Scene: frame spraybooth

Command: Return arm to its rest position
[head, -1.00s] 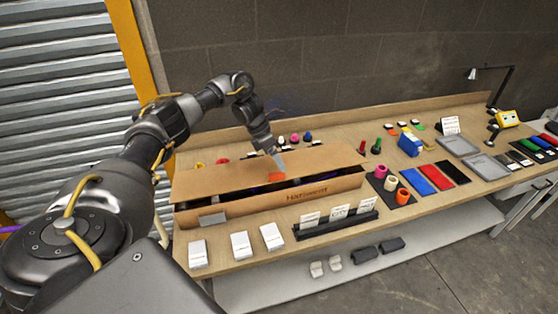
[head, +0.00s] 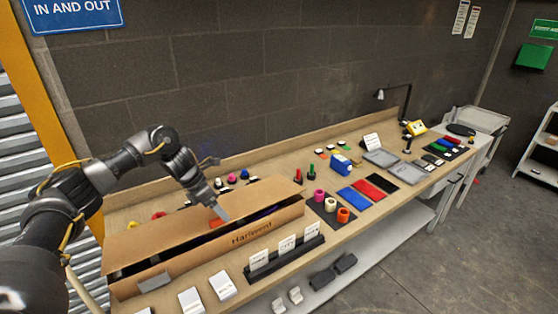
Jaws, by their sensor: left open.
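My left arm comes in from the left. Its gripper (head: 219,212) is open, just above the long cardboard box (head: 255,232) on the workbench. A small orange-red thing (head: 214,223) shows right by the fingertips; I cannot tell whether they touch it. The box flaps stand open, and a dark gap runs along its middle. My right gripper is out of view.
The wooden workbench (head: 335,226) runs to the back right. On it are a card holder (head: 285,262), tape rolls (head: 330,204), coloured mats (head: 368,190), a blue box (head: 341,164) and grey trays (head: 406,173). Concrete floor (head: 480,240) lies open at the right.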

